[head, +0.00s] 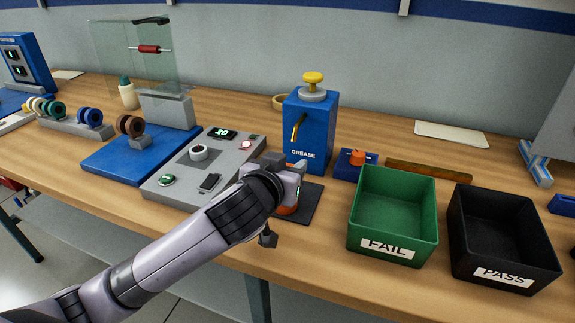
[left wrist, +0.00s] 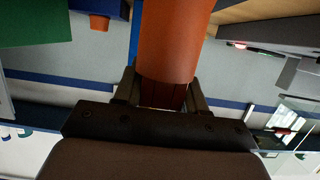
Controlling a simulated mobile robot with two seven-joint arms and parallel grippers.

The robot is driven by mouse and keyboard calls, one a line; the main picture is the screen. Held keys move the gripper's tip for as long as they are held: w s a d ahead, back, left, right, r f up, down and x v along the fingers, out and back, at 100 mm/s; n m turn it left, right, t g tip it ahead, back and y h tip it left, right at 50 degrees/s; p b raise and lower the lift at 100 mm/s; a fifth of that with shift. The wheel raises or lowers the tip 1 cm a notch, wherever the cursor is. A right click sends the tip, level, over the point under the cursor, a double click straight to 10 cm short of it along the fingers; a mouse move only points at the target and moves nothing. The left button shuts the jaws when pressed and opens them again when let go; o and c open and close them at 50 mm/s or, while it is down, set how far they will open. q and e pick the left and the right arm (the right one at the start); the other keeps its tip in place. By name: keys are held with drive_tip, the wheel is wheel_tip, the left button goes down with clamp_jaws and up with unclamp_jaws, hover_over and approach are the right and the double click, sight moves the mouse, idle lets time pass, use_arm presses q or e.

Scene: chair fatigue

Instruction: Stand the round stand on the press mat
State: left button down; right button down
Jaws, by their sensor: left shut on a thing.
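My left gripper (head: 288,188) is over the dark flat mat (head: 312,203) in front of the blue grease box. In the left wrist view its two fingers (left wrist: 161,93) are shut on a wide orange round piece (left wrist: 175,42), which I take to be the round stand. In the head view only a small orange part of the stand (head: 287,210) shows below the gripper. My wrist hides the rest, and I cannot tell whether its underside touches the mat. My right gripper is in neither view.
The blue grease box (head: 311,130) stands behind the mat. A grey panel (head: 222,176) lies left of it. The green FAIL bin (head: 392,216) and black PASS bin (head: 499,240) stand to the right. A small blue block with an orange knob (head: 357,160) sits behind the green bin.

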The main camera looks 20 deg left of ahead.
use_arm(q)
drive_tip(key=c, duration=0.6)
unclamp_jaws()
drive_tip(key=shift+c, duration=0.2)
drive_tip(key=shift+s+r, duration=0.2)
drive_tip(key=v, duration=1.1)
drive_tip(key=shift+s, duration=0.3)
